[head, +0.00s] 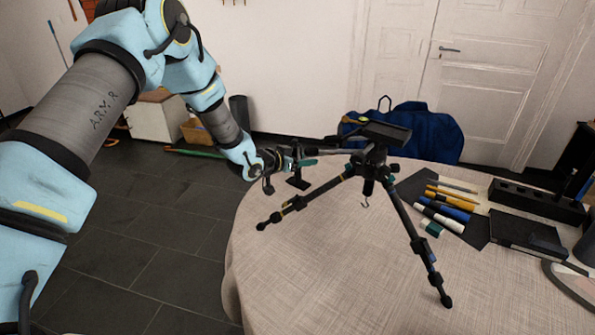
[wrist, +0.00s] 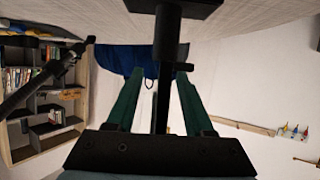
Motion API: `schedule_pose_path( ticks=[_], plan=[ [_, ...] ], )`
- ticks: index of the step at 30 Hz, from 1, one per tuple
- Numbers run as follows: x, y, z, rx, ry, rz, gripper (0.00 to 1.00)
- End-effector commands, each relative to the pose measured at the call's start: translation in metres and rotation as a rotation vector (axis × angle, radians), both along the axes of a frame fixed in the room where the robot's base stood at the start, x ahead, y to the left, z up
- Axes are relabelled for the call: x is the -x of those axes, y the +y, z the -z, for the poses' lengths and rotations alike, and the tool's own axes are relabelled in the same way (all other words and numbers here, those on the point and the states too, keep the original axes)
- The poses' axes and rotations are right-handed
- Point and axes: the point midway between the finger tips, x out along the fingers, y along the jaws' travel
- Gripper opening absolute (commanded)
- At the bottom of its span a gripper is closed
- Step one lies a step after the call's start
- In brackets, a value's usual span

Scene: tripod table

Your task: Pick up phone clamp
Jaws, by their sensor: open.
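The phone clamp (head: 298,182) is a small black piece with a flat base and an upright post. It stands on the table's far left side, left of the black tripod (head: 385,140). In the wrist view, which is upside down, the clamp's post (wrist: 167,40) runs down between my fingers from its base at the top. My gripper (head: 300,162) is at the upper part of the clamp. In the wrist view, my gripper's (wrist: 160,73) green fingers are apart on either side of the post. I cannot tell whether either finger touches it. The clamp's upper end is partly hidden by my gripper.
The tripod stands spread on the round cloth-covered table (head: 300,270), with a leg close to my gripper. Pens and markers (head: 445,205) lie on a dark mat at the right, beside a black holder (head: 535,200). A blue bag (head: 430,130) is behind the table. The front of the table is clear.

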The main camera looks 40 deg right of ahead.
Motion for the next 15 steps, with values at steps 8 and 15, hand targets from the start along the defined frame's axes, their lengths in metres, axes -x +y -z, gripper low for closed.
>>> schedule_pose_path(
  ticks=[8,15],
  plan=[
    [0.0000,0.0003,0.0002,0.000,0.000,0.000,0.39],
    [0.0000,0.0004,0.0002,0.000,0.000,0.000,0.12]
  ],
)
